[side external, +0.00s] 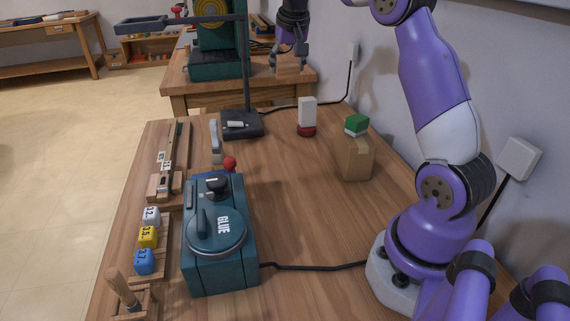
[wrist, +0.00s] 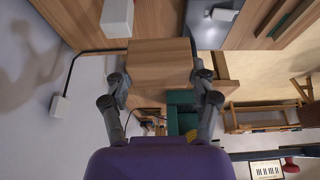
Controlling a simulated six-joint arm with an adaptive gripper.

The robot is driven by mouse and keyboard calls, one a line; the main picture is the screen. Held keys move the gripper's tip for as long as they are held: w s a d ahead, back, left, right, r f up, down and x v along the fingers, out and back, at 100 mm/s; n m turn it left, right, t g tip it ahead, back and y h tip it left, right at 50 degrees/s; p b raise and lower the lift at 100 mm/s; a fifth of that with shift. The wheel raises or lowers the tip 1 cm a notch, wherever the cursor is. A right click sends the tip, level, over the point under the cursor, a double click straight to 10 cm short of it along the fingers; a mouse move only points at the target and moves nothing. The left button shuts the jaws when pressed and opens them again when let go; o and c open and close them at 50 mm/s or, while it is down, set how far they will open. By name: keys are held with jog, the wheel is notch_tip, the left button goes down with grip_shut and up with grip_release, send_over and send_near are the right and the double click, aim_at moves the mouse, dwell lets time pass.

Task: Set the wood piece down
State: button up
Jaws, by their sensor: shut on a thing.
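My gripper (side external: 289,60) is at the top middle of the side view, beyond the far end of the near workbench (side external: 300,200) in the picture. It is shut on the wood piece (side external: 288,68), a small light-brown block. In the wrist view the wood piece (wrist: 160,62) sits between the two fingers, its grained face toward the camera. In the side view the piece overlaps the rear wooden table (side external: 305,78); I cannot tell whether it touches any surface.
A white block on a red base (side external: 307,116) and a brown box with a green-and-white block (side external: 355,158) stand on the right of the bench. A dark stand (side external: 243,125) and teal glue machine (side external: 218,250) stand left. The bench's middle right is clear.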

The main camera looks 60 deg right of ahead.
jog(key=s+d+f+m, duration=0.1)
jog(key=d, duration=0.2)
jog(key=s+d+f+m+g, duration=0.1)
jog(key=d+f+m, duration=0.1)
jog(key=d, duration=0.1)
jog(key=s+d+f+m+h, duration=0.1)
jog(key=d, duration=0.2)
jog(key=shift+s+d+f+m+g, duration=0.1)
jog(key=shift+s+f+m+g, duration=0.15)
jog(key=shift+s+m+g, duration=0.1)
jog(key=s+d+f+m, duration=0.1)
jog(key=s+d+f, duration=0.1)
jog(key=f, duration=0.1)
jog(key=s+d+f+m+g, duration=0.1)
jog(key=s+d+f+m, duration=0.1)
jog(key=d+f, duration=0.1)
jog(key=s+d+f+m, duration=0.1)
jog(key=s+d+f, duration=0.1)
jog(key=f, duration=0.2)
jog(key=shift+s+d+f+m+g, duration=0.2)
jog(key=shift+m+g, duration=0.05)
jog(key=shift+f, duration=2.05)
jog(key=shift+f, duration=0.1)
jog(key=o, duration=1)
jog(key=shift+h, duration=0.3)
